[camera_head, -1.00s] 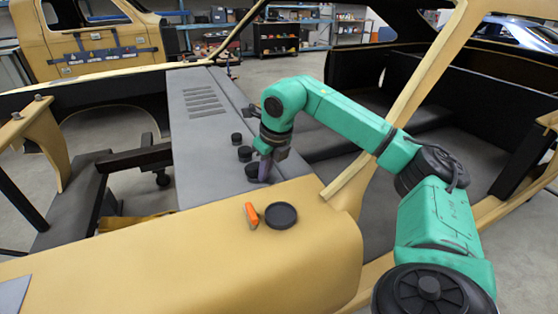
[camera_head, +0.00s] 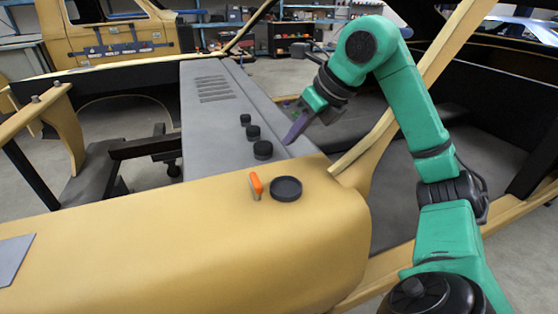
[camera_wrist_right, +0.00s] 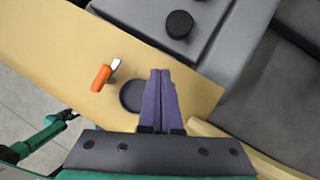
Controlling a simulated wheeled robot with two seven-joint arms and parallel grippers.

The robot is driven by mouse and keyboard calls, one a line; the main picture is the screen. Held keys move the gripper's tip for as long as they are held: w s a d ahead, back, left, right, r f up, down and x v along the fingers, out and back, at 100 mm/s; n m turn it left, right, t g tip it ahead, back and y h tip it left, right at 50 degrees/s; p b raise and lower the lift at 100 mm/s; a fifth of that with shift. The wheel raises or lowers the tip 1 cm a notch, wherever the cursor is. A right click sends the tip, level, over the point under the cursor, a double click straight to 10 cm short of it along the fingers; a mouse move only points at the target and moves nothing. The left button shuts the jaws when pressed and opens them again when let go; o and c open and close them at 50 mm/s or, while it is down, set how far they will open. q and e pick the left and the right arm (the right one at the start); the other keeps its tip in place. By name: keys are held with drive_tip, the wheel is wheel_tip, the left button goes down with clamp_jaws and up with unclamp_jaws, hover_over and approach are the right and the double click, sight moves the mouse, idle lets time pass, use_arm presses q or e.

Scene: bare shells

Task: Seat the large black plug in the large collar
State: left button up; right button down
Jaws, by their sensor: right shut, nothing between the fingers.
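Three black round plugs stand in a row on the grey panel. The large black plug (camera_head: 263,150) is the nearest of them; it also shows at the top of the right wrist view (camera_wrist_right: 179,24). No collar rim shows clearly around its base, so I cannot tell how deep it sits. The medium plug (camera_head: 253,132) and the small plug (camera_head: 245,119) stand behind it. My right gripper (camera_head: 288,142) is shut and empty, to the right of the large plug and apart from it. Its purple fingers (camera_wrist_right: 161,76) are together in the wrist view. My left gripper is out of view.
A shallow black round dish (camera_head: 286,189) lies empty on the yellow body shell (camera_head: 190,215). An orange-handled tool (camera_head: 256,185) lies beside it on the left. A yellow pillar (camera_head: 400,105) slants up behind my right arm. The grey panel (camera_head: 215,140) is clear left of the plugs.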

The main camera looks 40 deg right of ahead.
sight(263, 150)
drive_tip(key=s+b, duration=0.1)
drive_tip(key=s+d+f+t+b, duration=0.1)
drive_tip(key=s+t+b, duration=0.1)
drive_tip(key=shift+s+d+f+h, duration=0.35)
drive_tip(key=shift+d+f+h, duration=0.05)
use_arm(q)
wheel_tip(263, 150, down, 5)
use_arm(e)
drive_tip(key=shift+s+d+r+t, duration=0.1)
drive_tip(key=shift+s+r+t, duration=0.1)
drive_tip(key=shift+s+t, duration=0.2)
drive_tip(key=shift+r, duration=0.1)
drive_tip(key=p+x, duration=0.2)
drive_tip(key=x, duration=0.7)
drive_tip(key=shift+w+p, duration=0.3)
drive_tip(key=shift+p, duration=0.05)
drive_tip(key=w+p, duration=0.2)
drive_tip(key=w, duration=0.1)
drive_tip(key=shift+w+p, duration=0.35)
drive_tip(key=shift+w, duration=0.05)
drive_tip(key=shift+w+f, duration=0.3)
drive_tip(key=shift+f, duration=0.05)
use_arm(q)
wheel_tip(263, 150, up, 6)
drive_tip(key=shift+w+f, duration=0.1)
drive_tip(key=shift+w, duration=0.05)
